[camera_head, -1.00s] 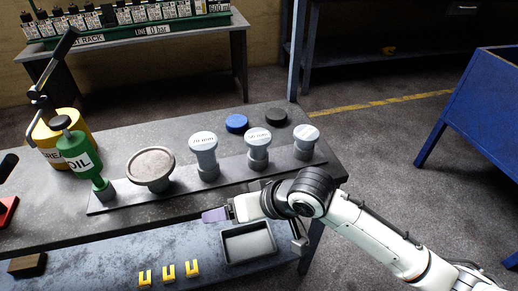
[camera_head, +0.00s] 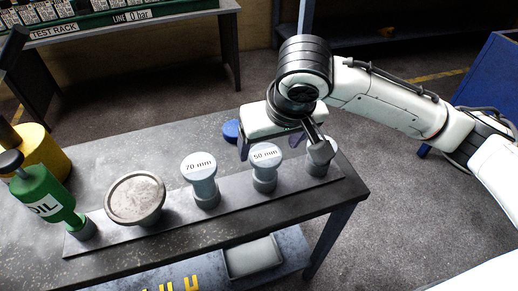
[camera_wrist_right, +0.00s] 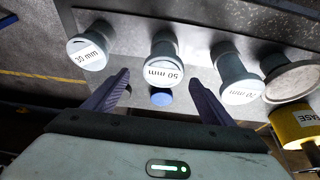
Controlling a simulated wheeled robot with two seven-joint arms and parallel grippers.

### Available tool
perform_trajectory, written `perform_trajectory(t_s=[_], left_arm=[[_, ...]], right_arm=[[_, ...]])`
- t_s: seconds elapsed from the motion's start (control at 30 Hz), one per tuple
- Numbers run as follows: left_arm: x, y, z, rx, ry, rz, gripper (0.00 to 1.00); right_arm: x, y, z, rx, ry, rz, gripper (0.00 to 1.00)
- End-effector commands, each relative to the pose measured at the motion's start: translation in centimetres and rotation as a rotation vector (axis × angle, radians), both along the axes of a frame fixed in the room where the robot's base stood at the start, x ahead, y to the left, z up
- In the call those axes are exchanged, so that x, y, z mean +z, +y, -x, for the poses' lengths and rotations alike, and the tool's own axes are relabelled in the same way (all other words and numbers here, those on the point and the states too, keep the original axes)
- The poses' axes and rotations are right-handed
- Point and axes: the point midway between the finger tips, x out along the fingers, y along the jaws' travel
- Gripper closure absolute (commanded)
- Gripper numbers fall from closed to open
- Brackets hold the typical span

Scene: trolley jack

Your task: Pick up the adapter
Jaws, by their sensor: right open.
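Grey mushroom-shaped adapters stand upright in a row on a plate on the bench. The 70 mm adapter (camera_head: 201,178) and 50 mm adapter (camera_head: 265,165) show clearly in the head view. The 30 mm adapter (camera_wrist_right: 87,52) shows in the wrist view and is partly covered by my right arm in the head view. My right gripper (camera_head: 270,146) is open and empty, above the bench by the 50 mm adapter. In the wrist view, the 50 mm adapter (camera_wrist_right: 164,68) appears ahead, between the two purple fingers, apart from both. My left gripper is not in view.
A wide-topped grey saddle piece (camera_head: 136,198) and a green oil bottle (camera_head: 45,196) stand left in the row, with a yellow grease can (camera_head: 42,150) behind. A blue disc (camera_head: 231,131) lies behind the row. A grey tray (camera_head: 252,257) sits on the lower shelf.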

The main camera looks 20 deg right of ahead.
Motion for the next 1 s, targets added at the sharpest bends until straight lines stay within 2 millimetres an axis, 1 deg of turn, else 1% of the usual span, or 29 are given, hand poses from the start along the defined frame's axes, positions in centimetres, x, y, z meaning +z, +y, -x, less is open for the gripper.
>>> perform_trajectory(t_s=[0.03, 0.1, 0.2, 0.3, 0.43, 0.6, 0.7, 0.8, 1.0], left_arm=[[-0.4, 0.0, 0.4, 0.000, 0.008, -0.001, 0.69], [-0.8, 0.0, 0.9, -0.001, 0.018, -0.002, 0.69], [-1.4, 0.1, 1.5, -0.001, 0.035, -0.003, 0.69], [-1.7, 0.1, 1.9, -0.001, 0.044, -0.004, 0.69], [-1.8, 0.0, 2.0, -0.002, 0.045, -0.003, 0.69], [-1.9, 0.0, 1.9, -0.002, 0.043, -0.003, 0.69], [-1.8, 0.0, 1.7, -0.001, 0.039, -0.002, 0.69], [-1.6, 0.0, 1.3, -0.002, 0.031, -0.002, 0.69], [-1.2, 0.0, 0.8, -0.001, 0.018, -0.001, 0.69]], right_arm=[[-1.0, -0.1, -0.2, -0.002, 0.006, 0.003, 0.23], [-2.1, -0.1, -0.6, -0.002, 0.005, 0.004, 0.23], [-3.3, 0.0, -1.2, -0.001, 0.004, 0.002, 0.23], [-3.9, 0.0, -1.5, -0.001, 0.002, 0.002, 0.23], [-5.0, 0.2, -1.8, 0.001, 0.003, 0.001, 0.23], [-7.5, 0.5, -2.4, 0.000, 0.004, 0.002, 0.23], [-8.6, 0.5, -2.9, 0.000, 0.002, 0.001, 0.23], [-9.0, 0.6, -3.1, 0.001, 0.001, 0.001, 0.23], [-9.1, 0.6, -3.1, 0.001, 0.000, 0.000, 0.23]])
